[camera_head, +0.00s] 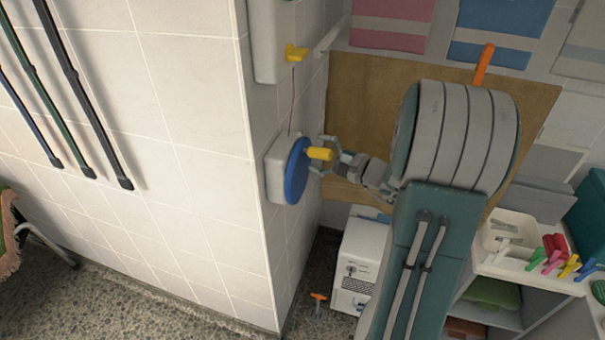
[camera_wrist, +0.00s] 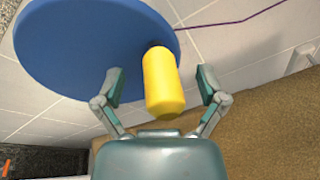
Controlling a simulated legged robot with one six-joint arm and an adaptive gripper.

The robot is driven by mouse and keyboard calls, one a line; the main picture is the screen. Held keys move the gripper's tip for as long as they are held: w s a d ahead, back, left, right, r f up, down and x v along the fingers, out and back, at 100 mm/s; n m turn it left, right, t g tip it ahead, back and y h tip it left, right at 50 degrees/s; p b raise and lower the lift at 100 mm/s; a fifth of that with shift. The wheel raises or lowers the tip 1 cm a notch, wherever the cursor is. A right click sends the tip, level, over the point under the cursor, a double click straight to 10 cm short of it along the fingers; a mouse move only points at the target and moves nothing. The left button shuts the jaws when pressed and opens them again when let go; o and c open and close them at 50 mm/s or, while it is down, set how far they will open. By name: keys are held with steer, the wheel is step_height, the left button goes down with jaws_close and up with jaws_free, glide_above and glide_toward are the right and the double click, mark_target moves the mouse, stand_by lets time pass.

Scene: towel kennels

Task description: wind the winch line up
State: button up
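The winch is a blue disc (camera_head: 296,171) on a white housing (camera_head: 275,168) fixed to the tiled wall. A yellow knob (camera_head: 320,153) sticks out from the disc near its upper right. A thin dark line (camera_head: 292,100) runs from the winch up to a yellow hook-like piece (camera_head: 296,53). My gripper (camera_head: 334,155) is at the knob. In the wrist view, my gripper (camera_wrist: 160,85) is open, with one finger on each side of the yellow knob (camera_wrist: 162,82) and gaps between. The blue disc (camera_wrist: 85,45) fills the upper left there, and the line (camera_wrist: 245,20) leaves it to the right.
A brown board (camera_head: 365,100) and hanging towels (camera_head: 393,20) are on the wall behind my arm. A white box (camera_head: 360,262) stands on the floor below. A shelf with a white tray (camera_head: 505,232) and several coloured clips is at right. The tiled wall at left carries dark poles (camera_head: 82,90).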

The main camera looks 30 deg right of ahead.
steer(key=w+d+v, duration=0.1)
steer(key=d+v, duration=0.1)
steer(key=v, duration=0.6)
steer(key=shift+s+d, duration=0.15)
steer(key=shift+s, duration=0.25)
stand_by(0.5)
steer(key=s+a+r+n+g+y, duration=0.15)
steer(key=a+n+g, duration=0.35)
steer(key=a, duration=0.6)
steer(key=s+a+n+g, duration=0.2)
steer(key=a+n+g, duration=0.3)
steer(key=a, duration=0.5)
steer(key=s+a+r+n+h, duration=0.2)
steer(key=s+a+n+h, duration=0.3)
steer(key=s+n+h, duration=0.3)
steer(key=shift+s+a+r+n+g+h, duration=0.35)
steer(key=shift+s+h, duration=0.3)
steer(key=shift+s, duration=0.5)
